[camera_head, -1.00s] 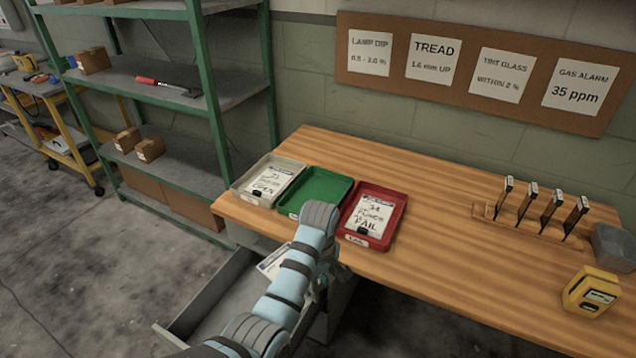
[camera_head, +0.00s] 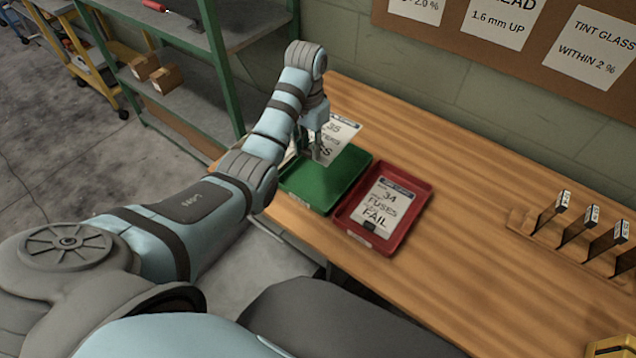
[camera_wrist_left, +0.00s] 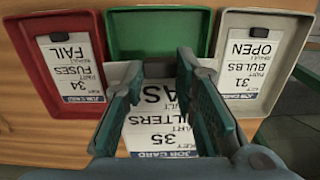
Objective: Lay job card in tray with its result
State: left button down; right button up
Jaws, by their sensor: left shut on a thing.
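My left gripper (camera_head: 318,150) is shut on a white job card (camera_head: 344,136) reading 35, filters, with a result ending in "SS". In the left wrist view the card (camera_wrist_left: 178,136) sits between the fingers (camera_wrist_left: 158,92), below the empty-looking green tray (camera_wrist_left: 155,30). The red tray (camera_head: 415,222) holds a card (camera_head: 385,205) reading 34, fuses, FAIL. The pale tray (camera_wrist_left: 290,25) holds a card (camera_wrist_left: 252,62) reading 31 or 34, bulbs, OPEN; my arm hides it in the head view.
The wooden bench (camera_head: 465,200) is clear right of the red tray. A wooden rack (camera_head: 535,230) with upright pieces stands further right. A green-framed shelf (camera_head: 222,85) stands behind left. A notice board (camera_head: 545,45) hangs on the wall.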

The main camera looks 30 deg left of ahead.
pick_arm(q)
send_over(311, 191)
notch_tip(311, 191, down, 7)
notch_tip(311, 191, down, 7)
jog(key=shift+w+a+f+b, duration=0.1)
jog(key=shift+w+b, duration=0.05)
jog(key=shift+b, duration=0.9)
jog(key=shift+f, duration=0.35)
jog(key=shift+r, duration=0.15)
pick_arm(e)
notch_tip(311, 191, down, 5)
jog(key=shift+s+a+r, duration=0.1)
jog(key=shift+s+r, duration=0.05)
pick_arm(q)
jog(key=c, duration=1.3)
grip_release()
